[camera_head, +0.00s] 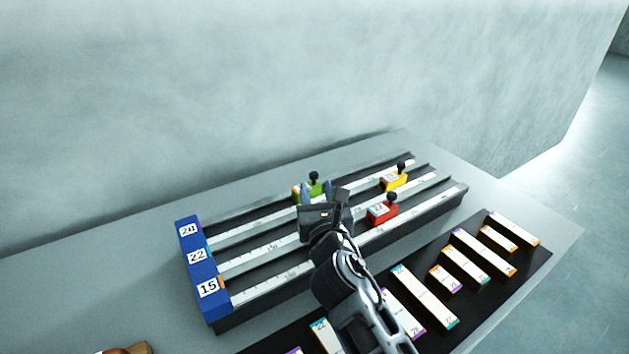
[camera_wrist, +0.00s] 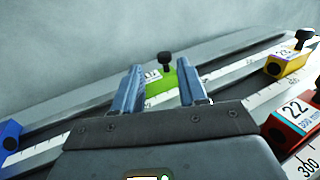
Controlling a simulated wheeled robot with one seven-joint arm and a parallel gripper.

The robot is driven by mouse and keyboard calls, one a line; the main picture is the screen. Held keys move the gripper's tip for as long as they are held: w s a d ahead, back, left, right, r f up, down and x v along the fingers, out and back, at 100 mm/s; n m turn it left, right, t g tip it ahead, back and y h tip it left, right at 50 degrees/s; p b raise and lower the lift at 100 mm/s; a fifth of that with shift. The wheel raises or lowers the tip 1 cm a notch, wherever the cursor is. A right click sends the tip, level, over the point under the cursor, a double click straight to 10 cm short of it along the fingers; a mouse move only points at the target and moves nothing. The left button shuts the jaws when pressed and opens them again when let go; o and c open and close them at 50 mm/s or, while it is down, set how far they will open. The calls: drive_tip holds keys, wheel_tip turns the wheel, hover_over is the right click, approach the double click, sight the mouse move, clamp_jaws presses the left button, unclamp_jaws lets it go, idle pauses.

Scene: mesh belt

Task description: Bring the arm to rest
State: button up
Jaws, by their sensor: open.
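My gripper (camera_head: 317,189) is open over the far rail of a rack with three scaled rails (camera_head: 262,297). In the wrist view its two blue fingers (camera_wrist: 159,84) stand apart, with a green slider (camera_wrist: 158,88) with a black knob showing between and beyond them. I cannot tell whether they touch it. The green slider also shows in the head view (camera_head: 314,188), partly hidden by the fingers. A yellow slider (camera_head: 394,182) and a red slider (camera_head: 381,213) sit on rails to the right. My arm hides part of the rack.
A blue end block (camera_head: 196,274) with number labels closes the rack's left end. A black mat (camera_head: 502,272) with several white bars lies in front. A brown object (camera_head: 132,349) shows at the bottom edge. A pale wall (camera_head: 300,90) rises behind the grey table (camera_head: 100,262).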

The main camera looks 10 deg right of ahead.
drive_tip(key=shift+s, duration=0.4)
